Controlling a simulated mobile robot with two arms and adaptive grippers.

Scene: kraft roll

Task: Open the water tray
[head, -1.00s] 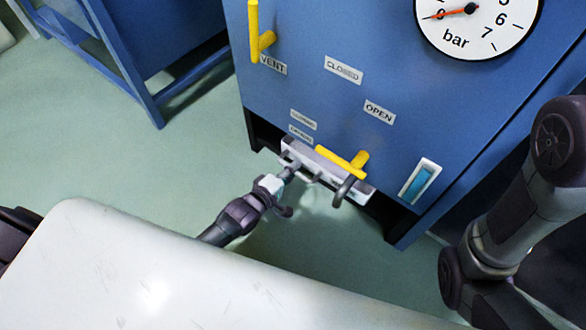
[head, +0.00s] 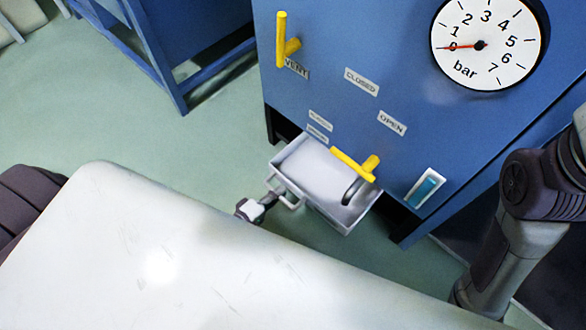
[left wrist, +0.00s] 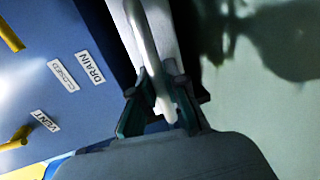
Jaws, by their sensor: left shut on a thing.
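The water tray (head: 310,172) is a white open drawer low on the front of the blue cabinet. It is pulled out a good way, and its inside shows. My left gripper (head: 272,196) is at the bar handle on the front of the tray. In the left wrist view the gripper (left wrist: 158,108) is shut on the pale tray handle (left wrist: 146,50), with the bar between its fingers. My right arm shows at the right edge of the head view, but its gripper is out of sight.
A yellow lever (head: 352,165) with a grey spout hangs over the tray. Another yellow lever (head: 282,40) is marked VENT. A bar gauge (head: 485,44) reads about zero. My white body covers the lower part of the head view. Green floor (head: 130,135) lies clear at the left.

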